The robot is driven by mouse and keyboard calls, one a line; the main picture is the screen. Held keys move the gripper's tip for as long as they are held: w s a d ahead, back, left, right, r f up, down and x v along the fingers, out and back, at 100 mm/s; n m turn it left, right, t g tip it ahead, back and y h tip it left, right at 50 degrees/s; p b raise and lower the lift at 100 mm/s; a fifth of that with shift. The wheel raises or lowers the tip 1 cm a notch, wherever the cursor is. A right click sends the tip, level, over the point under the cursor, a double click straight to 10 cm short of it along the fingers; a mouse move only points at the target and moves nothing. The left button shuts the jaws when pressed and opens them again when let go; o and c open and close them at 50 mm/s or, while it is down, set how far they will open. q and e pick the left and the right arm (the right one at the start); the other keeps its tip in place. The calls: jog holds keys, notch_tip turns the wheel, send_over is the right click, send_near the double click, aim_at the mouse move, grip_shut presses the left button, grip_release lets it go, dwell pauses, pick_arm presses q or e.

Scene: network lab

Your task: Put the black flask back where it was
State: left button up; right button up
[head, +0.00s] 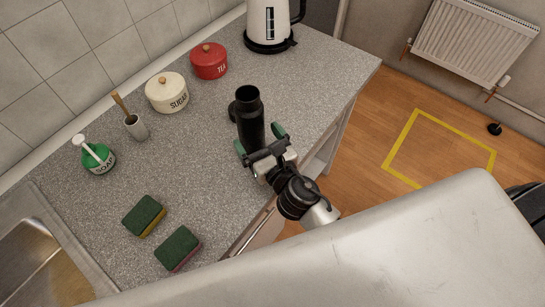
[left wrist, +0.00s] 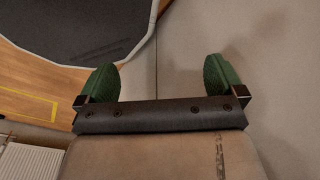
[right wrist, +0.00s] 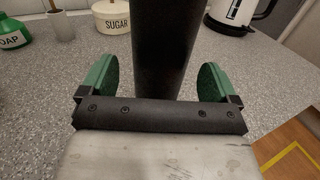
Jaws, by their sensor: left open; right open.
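The black flask (head: 249,117) stands upright on the speckled grey worktop (head: 215,120), near its right-hand edge. A small round black piece shows at its left side in the head view, and I cannot tell what it is. My right gripper (head: 261,143) is open at the flask, with one green finger on each side. In the right wrist view the flask (right wrist: 162,50) rises between the fingertips, with a gap on both sides. My left gripper (left wrist: 162,82) is open and empty in the left wrist view, away from the worktop. It is not seen in the head view.
A red tea tin (head: 209,62), a cream sugar tin (head: 167,93), a brush pot (head: 136,127) and a green soap bottle (head: 98,158) line the wall side. A kettle (head: 267,25) stands at the back. Two sponges (head: 144,216) lie near the sink (head: 30,262).

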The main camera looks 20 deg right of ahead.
jog(key=s+b, duration=0.1)
jog(key=s, duration=0.2)
jog(key=s+d, duration=0.1)
jog(key=s, duration=0.3)
jog(key=shift+d+f+b, duration=0.15)
jog(key=shift+d+b, duration=0.05)
jog(key=shift+b, duration=0.2)
jog(key=shift+s+d, duration=0.1)
jog(key=shift+s, duration=0.5)
